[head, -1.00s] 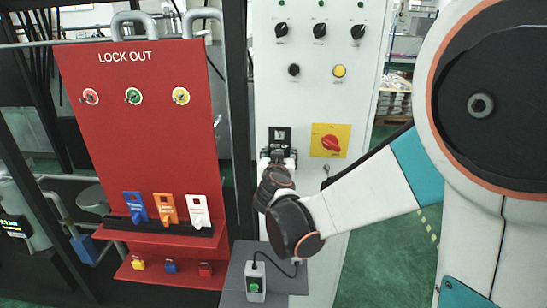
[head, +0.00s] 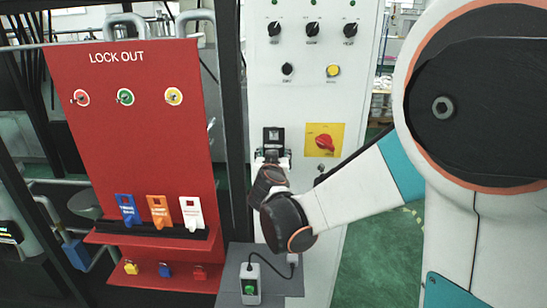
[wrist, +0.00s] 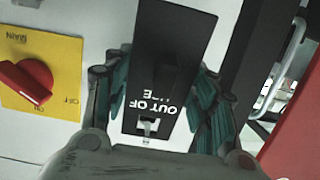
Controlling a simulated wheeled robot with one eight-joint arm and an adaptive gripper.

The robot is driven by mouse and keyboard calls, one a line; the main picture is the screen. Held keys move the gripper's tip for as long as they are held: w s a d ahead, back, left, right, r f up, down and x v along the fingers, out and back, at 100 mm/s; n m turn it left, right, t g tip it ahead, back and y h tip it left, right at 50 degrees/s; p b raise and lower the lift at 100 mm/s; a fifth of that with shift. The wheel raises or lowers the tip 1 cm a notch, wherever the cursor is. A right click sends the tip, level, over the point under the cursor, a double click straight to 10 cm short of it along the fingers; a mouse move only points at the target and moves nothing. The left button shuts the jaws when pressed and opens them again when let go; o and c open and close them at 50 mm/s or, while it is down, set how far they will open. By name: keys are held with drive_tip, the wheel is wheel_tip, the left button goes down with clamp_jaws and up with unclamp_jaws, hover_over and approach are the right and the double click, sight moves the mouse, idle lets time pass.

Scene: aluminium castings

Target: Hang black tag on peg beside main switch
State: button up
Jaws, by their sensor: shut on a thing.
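The black tag (head: 274,138) is upright in front of the white panel, left of the main switch (head: 324,141), a red knob on a yellow plate. My gripper (head: 272,155) is shut on the tag from below. In the wrist view the tag (wrist: 172,35) lies between the teal finger pads of my gripper (wrist: 160,88), its "OUT OF USE" lettering upside down. A small pale slot shows near its lower edge there. The main switch (wrist: 27,84) is at the left of that view. I cannot make out the peg or whether the tag touches it.
A red lockout board (head: 135,120) stands left of the panel, with blue, orange and white tags (head: 160,210) and small padlocks (head: 165,270) on ledges. A dark post (head: 229,120) separates board and panel. A grey box with a green button (head: 250,284) sits below my gripper.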

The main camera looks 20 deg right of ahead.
drive_tip(key=o, duration=1.1)
drive_tip(key=shift+s, duration=0.15)
drive_tip(key=v, duration=1.2)
drive_tip(key=s+d+f+g+b, duration=0.4)
drive_tip(key=s+d+f+b, duration=0.25)
drive_tip(key=s+f, duration=0.3)
drive_tip(key=shift+s+a+f+n+g+y+b, duration=0.75)
drive_tip(key=shift+s+f, duration=0.7)
drive_tip(key=shift+s, duration=0.85)
drive_tip(key=shift+s+a+f+n+g+y+b, duration=0.4)
drive_tip(key=shift+s+f+y+b, duration=0.5)
drive_tip(key=shift+s+f, duration=1)
drive_tip(key=shift+s+a+f+n+g+y+b, duration=0.45)
drive_tip(key=shift+s+f+n+g+y+b, duration=0.4)
drive_tip(key=shift+s, duration=1.85)
drive_tip(key=shift+f, duration=0.15)
